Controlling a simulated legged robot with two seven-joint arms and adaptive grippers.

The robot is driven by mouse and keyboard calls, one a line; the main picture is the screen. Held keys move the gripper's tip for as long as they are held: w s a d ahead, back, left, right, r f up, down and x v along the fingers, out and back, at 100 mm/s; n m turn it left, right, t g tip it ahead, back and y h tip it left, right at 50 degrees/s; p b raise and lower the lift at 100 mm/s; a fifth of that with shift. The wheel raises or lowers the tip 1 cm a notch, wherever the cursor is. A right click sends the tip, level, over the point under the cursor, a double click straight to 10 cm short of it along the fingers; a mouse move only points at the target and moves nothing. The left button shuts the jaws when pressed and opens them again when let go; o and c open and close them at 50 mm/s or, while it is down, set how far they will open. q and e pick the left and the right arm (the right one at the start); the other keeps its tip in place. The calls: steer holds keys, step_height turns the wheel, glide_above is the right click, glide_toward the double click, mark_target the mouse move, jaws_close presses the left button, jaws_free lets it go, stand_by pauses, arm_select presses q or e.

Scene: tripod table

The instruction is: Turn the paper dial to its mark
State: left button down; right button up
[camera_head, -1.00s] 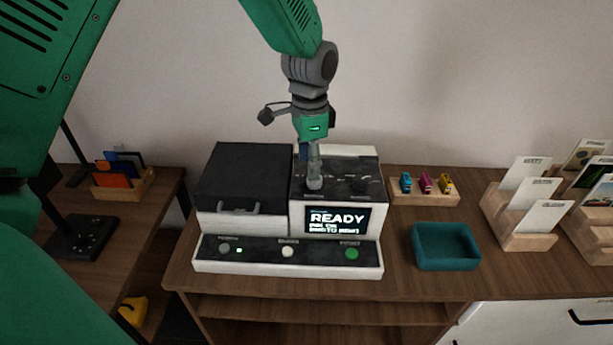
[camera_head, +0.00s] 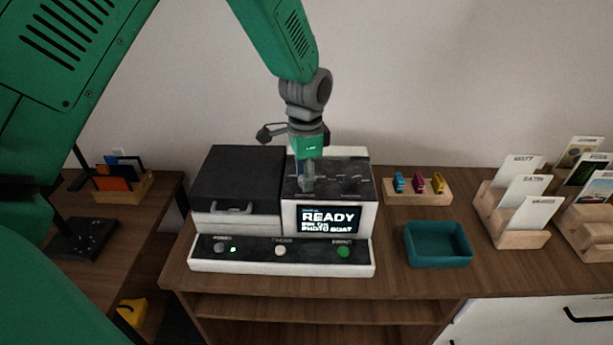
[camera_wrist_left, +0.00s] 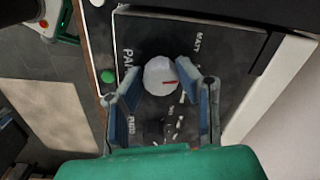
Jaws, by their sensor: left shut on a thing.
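The paper dial (camera_wrist_left: 160,74) is a white knob with a red pointer line, on the dark top panel of the printer (camera_head: 330,178). In the left wrist view the pointer aims to the right of the picture. Printed words surround the dial; "MATT" is readable, others only partly. My left gripper (camera_head: 306,186) comes down on the panel from above. Its blue-padded fingers (camera_wrist_left: 164,86) stand on both sides of the dial, shut on it. In the head view the gripper hides the dial. The printer screen (camera_head: 329,220) reads "READY" with smaller text below.
A dark second knob (camera_wrist_left: 165,131) sits beside the dial. The printer's front has a green button (camera_head: 343,252). To the right are a teal tray (camera_head: 438,262), a wooden rack of coloured cartridges (camera_head: 418,197) and card holders (camera_head: 512,235). Bare table lies before the tray.

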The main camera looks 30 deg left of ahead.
arm_select(q)
steer(key=shift+w+d, duration=0.2)
steer(key=shift+d, duration=0.2)
steer(key=shift+s+a+f, duration=0.1)
steer(key=shift+a, duration=0.3)
steer(key=shift+m+p, duration=0.3)
steer(key=shift+p, duration=0.2)
steer(key=m+p, duration=0.2)
steer(key=p, duration=0.1)
steer(key=shift+d+r, duration=0.2)
steer(key=shift+r, duration=0.05)
steer(key=shift+a+f+m, duration=0.15)
steer(key=shift+m, duration=0.35)
steer(key=c, duration=1.2)
jaws_free()
